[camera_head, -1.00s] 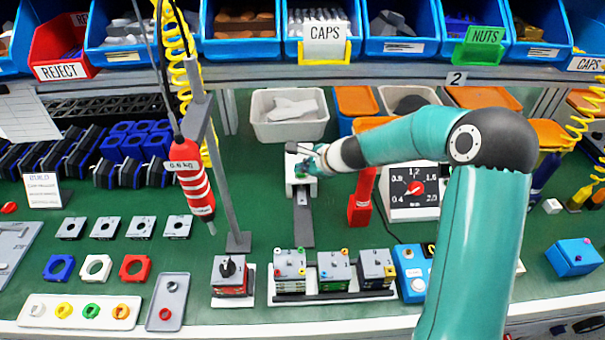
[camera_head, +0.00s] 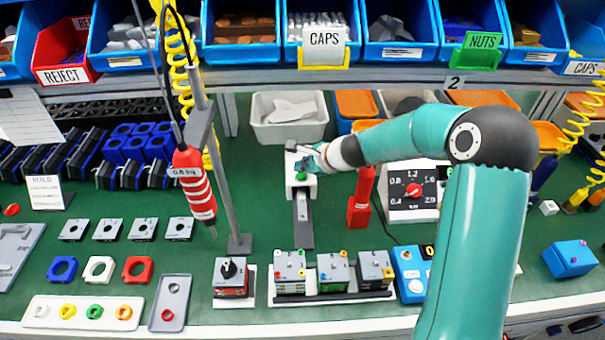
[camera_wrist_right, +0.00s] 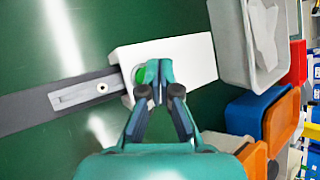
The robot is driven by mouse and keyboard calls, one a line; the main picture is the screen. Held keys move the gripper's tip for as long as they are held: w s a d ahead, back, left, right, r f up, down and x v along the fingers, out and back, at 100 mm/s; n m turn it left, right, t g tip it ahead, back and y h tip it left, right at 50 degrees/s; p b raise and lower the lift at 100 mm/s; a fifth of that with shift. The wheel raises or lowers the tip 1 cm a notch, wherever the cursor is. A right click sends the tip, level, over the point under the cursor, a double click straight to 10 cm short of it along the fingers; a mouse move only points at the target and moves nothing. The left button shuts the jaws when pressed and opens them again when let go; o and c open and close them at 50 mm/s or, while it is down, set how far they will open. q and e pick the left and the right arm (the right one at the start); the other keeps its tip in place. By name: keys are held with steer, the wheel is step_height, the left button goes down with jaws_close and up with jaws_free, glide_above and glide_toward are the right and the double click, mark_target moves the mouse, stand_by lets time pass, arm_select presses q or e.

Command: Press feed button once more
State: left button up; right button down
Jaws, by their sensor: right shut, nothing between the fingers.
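The green feed button (camera_head: 301,177) sits on top of the white feeder block (camera_head: 296,190) at the back middle of the bench. In the right wrist view the button (camera_wrist_right: 139,76) shows partly, beside and behind my fingertips. My right gripper (camera_head: 304,165) is shut and empty, with its tips just above the button. It also shows in the right wrist view (camera_wrist_right: 157,78), where the fingertips overlap the white block (camera_wrist_right: 190,58). A small gap to the button seems to show in the head view. My left gripper is not in view.
A grey track (camera_head: 303,222) runs from the feeder toward the front. A red screwdriver (camera_head: 194,185) hangs at the left of a grey post (camera_head: 228,180). A white bin (camera_head: 270,132) stands behind the feeder; a red object (camera_head: 362,200) and a dial meter (camera_head: 412,214) stand to the right.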

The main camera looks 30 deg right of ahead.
mark_target(302, 177)
steer(key=shift+r, duration=0.1)
step_height(302, 177, up, 5)
steer(key=p, duration=0.5)
stand_by(0.7)
